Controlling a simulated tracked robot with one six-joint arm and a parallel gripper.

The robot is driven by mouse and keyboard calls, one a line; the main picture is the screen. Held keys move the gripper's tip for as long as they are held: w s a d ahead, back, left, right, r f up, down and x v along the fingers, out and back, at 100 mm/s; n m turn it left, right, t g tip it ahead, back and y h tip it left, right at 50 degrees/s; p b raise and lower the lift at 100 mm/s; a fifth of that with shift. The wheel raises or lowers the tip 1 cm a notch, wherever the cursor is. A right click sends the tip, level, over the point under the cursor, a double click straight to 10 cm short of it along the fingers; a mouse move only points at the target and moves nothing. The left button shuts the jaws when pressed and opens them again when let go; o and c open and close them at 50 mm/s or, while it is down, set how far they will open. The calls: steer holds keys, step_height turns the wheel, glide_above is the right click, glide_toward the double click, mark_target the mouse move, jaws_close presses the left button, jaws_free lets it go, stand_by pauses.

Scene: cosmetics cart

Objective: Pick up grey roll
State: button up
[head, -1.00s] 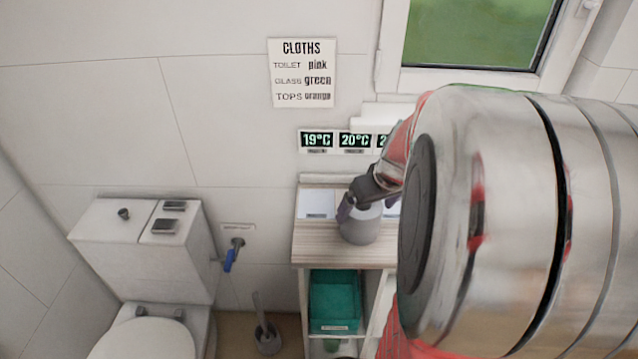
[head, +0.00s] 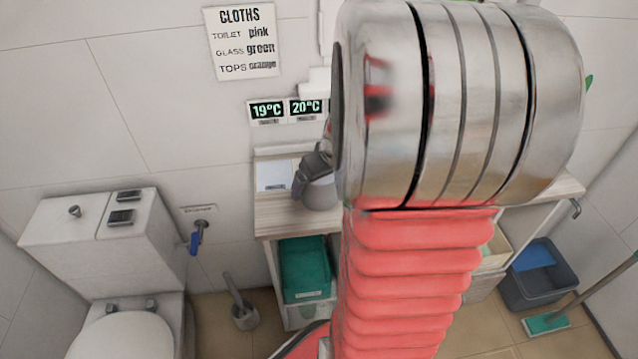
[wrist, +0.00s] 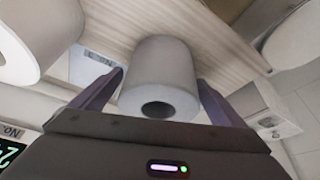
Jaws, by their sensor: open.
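The grey roll (head: 321,192) stands on the wood-topped shelf unit (head: 276,222), partly hidden behind my gripper and arm in the head view. In the wrist view the grey roll (wrist: 163,67) sits between the two fingers, with its dark core hole facing the camera. My gripper (wrist: 160,88) is open, with one dark finger on each side of the roll. I cannot tell whether either finger touches it. In the head view my gripper (head: 308,172) shows only partly, at the roll's left and top.
A paler roll (wrist: 35,38) stands near the left finger in the wrist view. A teal bin (head: 304,268) is in the shelf below. A toilet (head: 115,300) and a brush (head: 240,302) are to the left. A grey bucket (head: 541,285) and a mop (head: 548,322) are at the right.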

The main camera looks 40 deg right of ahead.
steer(key=shift+c, duration=0.2)
steer(key=c, duration=1.1)
steer(key=shift+r, duration=0.15)
steer(key=shift+c, duration=0.2)
step_height(320, 180, up, 10)
stand_by(0.6)
steer(key=w+a+f+n, duration=0.1)
steer(key=w+a+f, duration=0.2)
steer(key=w+a, duration=0.6)
steer(key=w+a+f+n+y, duration=0.1)
steer(key=w+a+f, duration=0.2)
steer(key=w+a, duration=0.6)
steer(key=a, duration=0.9)
steer(key=shift+w, duration=0.3)
steer(key=shift+s+a+f, duration=0.1)
